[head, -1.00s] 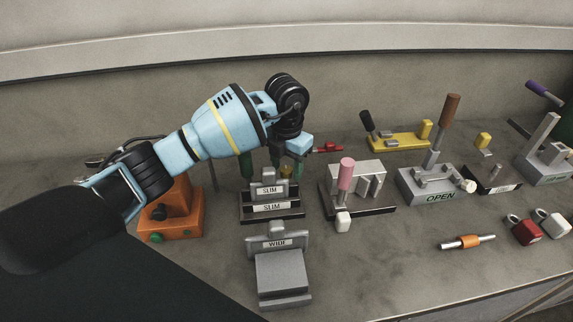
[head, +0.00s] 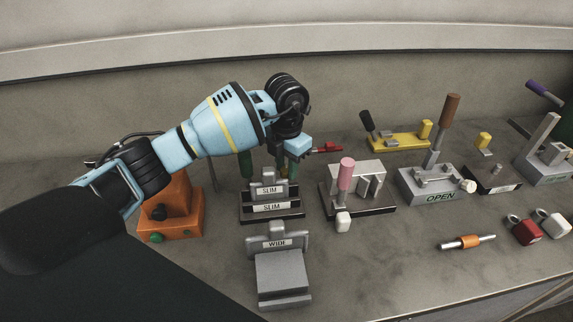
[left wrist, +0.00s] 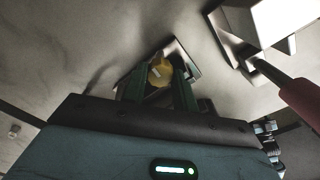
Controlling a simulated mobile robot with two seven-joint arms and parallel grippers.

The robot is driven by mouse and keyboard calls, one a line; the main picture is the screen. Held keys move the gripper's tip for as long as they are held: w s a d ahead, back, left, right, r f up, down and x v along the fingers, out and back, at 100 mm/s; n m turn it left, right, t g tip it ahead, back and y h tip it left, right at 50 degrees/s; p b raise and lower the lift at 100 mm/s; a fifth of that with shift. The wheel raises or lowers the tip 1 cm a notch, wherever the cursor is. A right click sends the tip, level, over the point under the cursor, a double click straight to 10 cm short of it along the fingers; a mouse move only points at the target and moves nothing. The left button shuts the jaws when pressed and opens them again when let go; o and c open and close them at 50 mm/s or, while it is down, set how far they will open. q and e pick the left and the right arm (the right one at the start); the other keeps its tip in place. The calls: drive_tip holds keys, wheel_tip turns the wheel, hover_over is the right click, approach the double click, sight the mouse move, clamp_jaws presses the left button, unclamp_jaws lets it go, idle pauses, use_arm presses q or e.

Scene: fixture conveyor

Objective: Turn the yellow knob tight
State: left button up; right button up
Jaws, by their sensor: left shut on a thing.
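The yellow knob (left wrist: 159,72) sits between the two dark green fingers of my left gripper (left wrist: 158,92) in the left wrist view. The jaws are shut on it from both sides, and a mount with a pale edge shows around it. In the head view my left gripper (head: 269,170) points down behind the grey SLIM fixture (head: 270,207). There the fingertips are partly hidden and only a sliver of yellow shows by the right finger. My right gripper is in neither current view.
A grey WIDE fixture (head: 284,280) stands in front. A pink-handled clamp (head: 346,173) and a red-tipped part (head: 328,148) are close on the right. An orange box (head: 172,215) stands left, below my arm. Bare table lies right of the WIDE fixture.

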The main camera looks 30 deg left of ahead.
use_arm(q)
drive_tip(key=m, duration=0.8)
drive_tip(key=shift+b, duration=0.4)
drive_tip(key=m, duration=0.2)
drive_tip(key=shift+m, duration=0.3)
drive_tip(key=shift+m+b, duration=0.6)
drive_tip(key=shift+m, duration=1.4)
use_arm(e)
drive_tip(key=shift+s+a+f, duration=0.1)
drive_tip(key=shift+s+f, duration=0.3)
drive_tip(key=shift+f, duration=0.25)
drive_tip(key=shift+s+a+f, duration=0.1)
drive_tip(key=shift+s+f, duration=0.25)
drive_tip(key=shift+f, duration=0.25)
use_arm(q)
drive_tip(key=o, duration=1)
drive_tip(key=shift+r, duration=0.15)
